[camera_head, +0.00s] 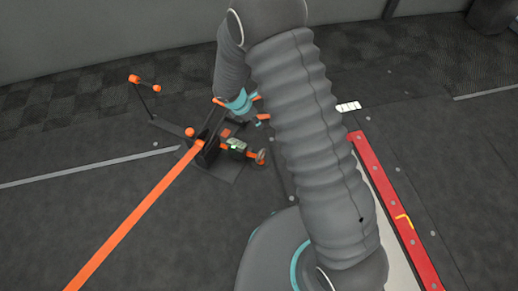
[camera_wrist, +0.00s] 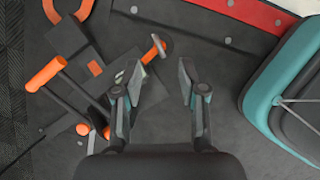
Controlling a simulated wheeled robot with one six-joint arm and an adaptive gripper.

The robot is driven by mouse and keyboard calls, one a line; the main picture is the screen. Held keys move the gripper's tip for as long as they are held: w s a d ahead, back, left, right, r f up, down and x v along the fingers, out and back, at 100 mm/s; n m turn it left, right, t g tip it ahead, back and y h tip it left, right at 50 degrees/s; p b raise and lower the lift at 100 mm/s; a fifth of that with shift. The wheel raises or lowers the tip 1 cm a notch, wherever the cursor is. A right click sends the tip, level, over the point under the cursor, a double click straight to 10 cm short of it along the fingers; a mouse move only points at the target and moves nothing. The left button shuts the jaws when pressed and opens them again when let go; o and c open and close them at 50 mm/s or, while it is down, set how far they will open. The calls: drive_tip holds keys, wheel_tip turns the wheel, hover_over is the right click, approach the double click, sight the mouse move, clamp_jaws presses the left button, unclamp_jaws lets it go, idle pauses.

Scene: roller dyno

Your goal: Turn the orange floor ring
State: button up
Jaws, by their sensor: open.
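A dark floor fixture (camera_head: 207,150) with orange parts stands left of my arm in the head view. At its right end is a small grey round piece with orange on it (camera_head: 262,157). In the wrist view an orange bar with a grey disc (camera_wrist: 154,48) lies just ahead of the fingers, slightly left of the gap. I cannot tell for certain which orange part is the floor ring. My gripper (camera_wrist: 160,80) is open and empty, with clear space between its fingers. In the head view it is partly hidden behind my arm, above the fixture.
An orange strap (camera_head: 135,228) runs from the fixture to the lower left. A thin dark rod with orange ends (camera_head: 143,98) rises at the left. Dark floor between is mostly bare.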

drive_tip(key=s+a+f+n, duration=0.1)
drive_tip(key=a+f+n, duration=0.1)
drive_tip(key=f, duration=0.3)
drive_tip(key=s+a+f+n, duration=0.1)
drive_tip(key=a+f+n, duration=0.15)
drive_tip(key=f, duration=0.35)
drive_tip(key=x, duration=0.9)
drive_tip(key=d+b+x, duration=0.1)
drive_tip(key=x, duration=0.4)
drive_tip(key=shift+r, duration=0.1)
clamp_jaws()
